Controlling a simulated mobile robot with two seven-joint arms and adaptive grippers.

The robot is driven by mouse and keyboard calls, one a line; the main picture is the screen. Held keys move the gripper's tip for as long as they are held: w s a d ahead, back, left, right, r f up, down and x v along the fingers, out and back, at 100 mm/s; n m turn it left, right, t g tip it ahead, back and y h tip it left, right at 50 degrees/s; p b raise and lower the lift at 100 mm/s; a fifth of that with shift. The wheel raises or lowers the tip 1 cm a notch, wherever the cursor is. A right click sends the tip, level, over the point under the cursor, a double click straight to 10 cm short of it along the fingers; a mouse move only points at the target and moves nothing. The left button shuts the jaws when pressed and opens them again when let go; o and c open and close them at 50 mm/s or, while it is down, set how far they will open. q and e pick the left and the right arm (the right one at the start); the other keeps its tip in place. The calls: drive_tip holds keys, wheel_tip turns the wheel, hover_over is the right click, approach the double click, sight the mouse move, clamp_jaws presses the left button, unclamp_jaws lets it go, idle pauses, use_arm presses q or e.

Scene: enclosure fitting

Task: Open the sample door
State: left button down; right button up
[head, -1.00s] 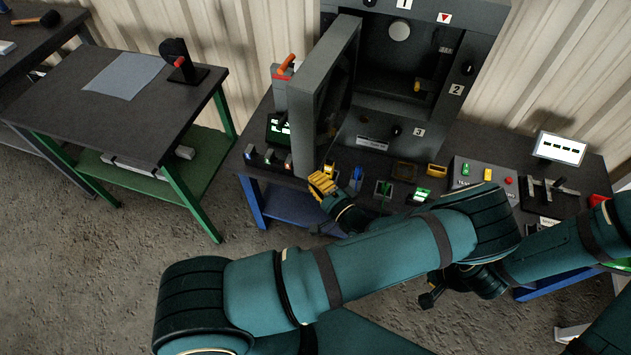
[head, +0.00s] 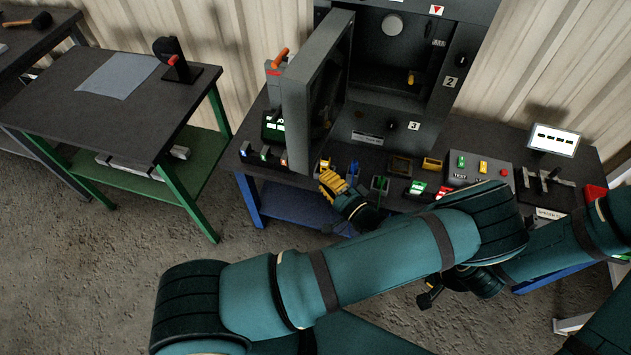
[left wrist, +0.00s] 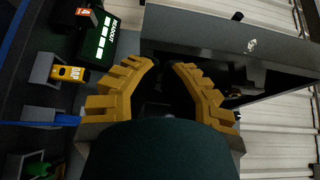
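The grey enclosure (head: 375,122) stands on the bench against the wall, its dark interior showing. Its thick grey door (head: 300,110) stands swung out at the left side. My left gripper (head: 328,180), with yellow fingers, is low by the door's bottom edge, just right of it. In the left wrist view the two yellow fingers (left wrist: 165,66) are apart with a narrow gap and nothing seen held between them. A grey slab, apparently the door (left wrist: 225,35), lies beyond the fingertips; contact cannot be told.
A control box (head: 480,168) with coloured buttons and a small white display (head: 553,140) stand right of the enclosure. Several small coloured parts in holders line the bench front. A green-legged table (head: 60,120) is at the left, with open floor before it.

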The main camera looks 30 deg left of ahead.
use_arm(q)
drive_tip(key=s+d, duration=0.2)
drive_tip(key=s, duration=0.7)
drive_tip(key=shift+s+d, duration=0.15)
drive_tip(key=shift+d, duration=0.25)
